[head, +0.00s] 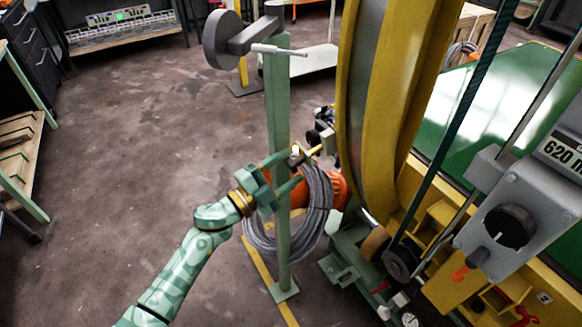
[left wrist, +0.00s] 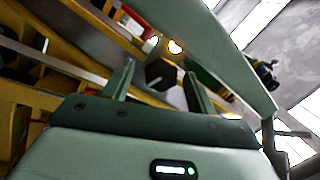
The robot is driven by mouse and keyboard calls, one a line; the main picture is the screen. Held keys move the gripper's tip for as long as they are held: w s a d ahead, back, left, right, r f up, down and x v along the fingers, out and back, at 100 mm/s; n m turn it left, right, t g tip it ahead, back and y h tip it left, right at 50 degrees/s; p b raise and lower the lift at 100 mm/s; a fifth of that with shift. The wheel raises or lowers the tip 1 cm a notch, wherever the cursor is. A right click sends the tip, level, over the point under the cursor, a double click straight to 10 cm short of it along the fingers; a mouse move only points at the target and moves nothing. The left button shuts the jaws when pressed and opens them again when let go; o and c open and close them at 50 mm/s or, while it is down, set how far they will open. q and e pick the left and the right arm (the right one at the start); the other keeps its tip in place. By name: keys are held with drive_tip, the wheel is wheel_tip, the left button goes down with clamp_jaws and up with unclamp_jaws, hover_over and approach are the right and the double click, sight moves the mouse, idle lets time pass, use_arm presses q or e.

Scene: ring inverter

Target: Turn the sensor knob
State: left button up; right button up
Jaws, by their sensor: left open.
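My left gripper (head: 294,168) is open beside the green post (head: 278,90), at about the middle of its height. A small dark block (head: 297,158), which looks like the sensor knob, sits on the post by the fingertips, with a bright lamp (head: 295,150) just above it. In the left wrist view the dark knob (left wrist: 161,74) shows between and beyond the two open fingers. The lit lamp (left wrist: 174,46) is just past it. I cannot tell whether a finger touches the knob. My right gripper is not in view.
A coil of grey cable (head: 315,205) hangs around the post below my gripper. A large yellow ring (head: 390,90) stands close on the right. A grey control box (head: 520,215) with a black dial is farther right. The floor (head: 130,130) on the left is clear.

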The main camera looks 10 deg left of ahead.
use_arm(q)
drive_tip(key=shift+x, duration=0.75)
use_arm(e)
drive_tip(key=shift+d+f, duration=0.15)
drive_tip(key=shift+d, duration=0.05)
use_arm(q)
drive_tip(key=c, duration=1)
drive_tip(key=shift+f, duration=0.1)
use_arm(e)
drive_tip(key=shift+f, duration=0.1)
use_arm(q)
drive_tip(key=m+b, duration=0.3)
drive_tip(key=shift+f+m+t, duration=0.2)
drive_tip(key=shift+m+t, duration=0.1)
drive_tip(key=shift+t, duration=0.1)
drive_tip(key=m+b, duration=0.2)
drive_tip(key=m, duration=0.1)
drive_tip(key=shift+m+h+b, duration=0.3)
drive_tip(key=shift+b, duration=0.05)
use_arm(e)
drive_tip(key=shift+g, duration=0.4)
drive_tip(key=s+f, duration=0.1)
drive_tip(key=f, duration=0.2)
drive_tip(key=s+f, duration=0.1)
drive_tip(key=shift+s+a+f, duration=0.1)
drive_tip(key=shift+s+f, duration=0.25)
use_arm(q)
drive_tip(key=shift+r, duration=0.1)
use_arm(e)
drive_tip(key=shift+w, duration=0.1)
